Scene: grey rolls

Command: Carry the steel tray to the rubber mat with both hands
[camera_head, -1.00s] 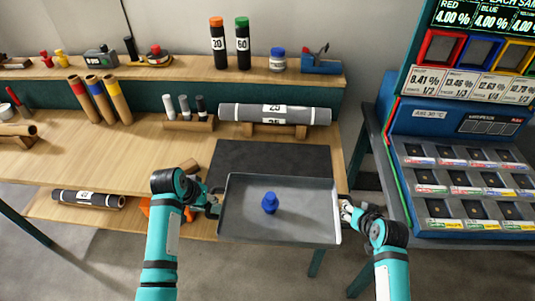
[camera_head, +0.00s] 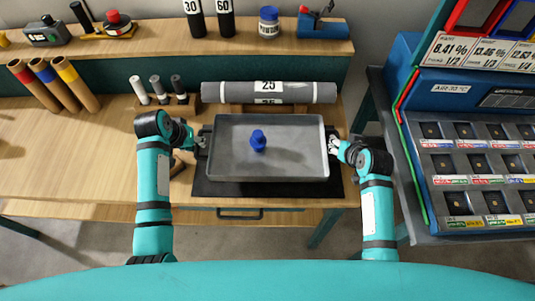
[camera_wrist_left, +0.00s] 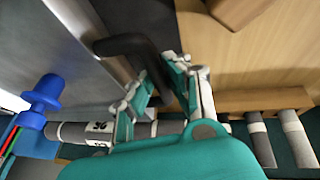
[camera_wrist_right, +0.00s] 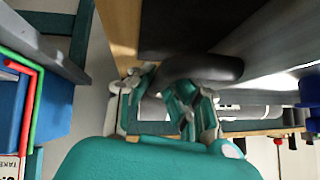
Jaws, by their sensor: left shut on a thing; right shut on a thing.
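The steel tray (camera_head: 230,165) is a shallow grey pan with a blue knobbed object (camera_head: 258,141) standing upright in it. It looks level, over the dark rubber mat (camera_head: 270,190) on the bench. The mat shows along the tray's near edge and at its sides; the rest is hidden. Whether the tray touches the mat, I cannot tell. My left gripper (camera_head: 199,142) is shut on the tray's left handle, a dark bar in the left wrist view (camera_wrist_left: 135,45). My right gripper (camera_head: 335,145) is shut on the right handle, which shows in the right wrist view (camera_wrist_right: 205,67).
A grey roll (camera_head: 225,93) lies on a stand just behind the tray. Small rollers (camera_head: 157,88) stand at its left. A blue sorter machine (camera_head: 450,125) is at the right. The bench's left part (camera_head: 60,150) is clear.

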